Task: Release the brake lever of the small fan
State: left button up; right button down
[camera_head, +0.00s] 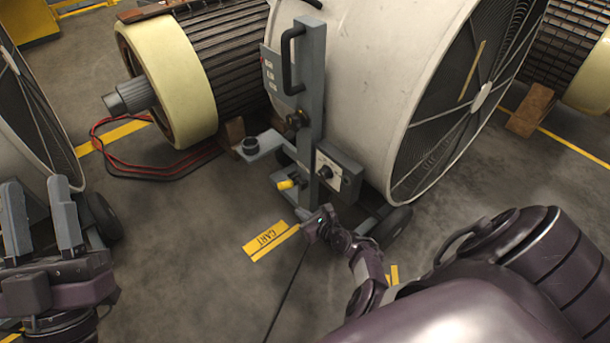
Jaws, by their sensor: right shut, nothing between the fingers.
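A white drum fan (365,75) stands on a grey wheeled cart frame (309,90) in the middle of the head view. A short yellow-tipped lever (287,184), which looks like the brake lever, sticks out to the left low on the frame. My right gripper (312,222) is shut and empty, just below and right of the yellow lever, near the frame's foot. It seems apart from the lever, though its fingertips are small and dark here. My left gripper (40,210) is at the left edge, its two grey fingers apart and empty, far from the fan.
A control box with a knob (338,175) sits right of the frame post. A wheel (390,227) is below it. A motor rotor (190,80) and red cables (150,170) lie behind left. Another fan (35,115) stands at far left. Floor around the CART label (270,242) is clear.

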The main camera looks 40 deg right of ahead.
pick_arm(q)
jog(key=f, duration=0.1)
jog(key=w+f+g, duration=0.1)
jog(key=f+g, duration=0.1)
jog(key=shift+w+d+f+y, duration=0.15)
jog(key=shift+w+d+y, duration=0.15)
jog(key=shift+d+y, duration=0.1)
pick_arm(e)
jog(key=shift+s+d+r, duration=0.1)
jog(key=shift+s+r, duration=0.05)
jog(key=shift+s, duration=0.3)
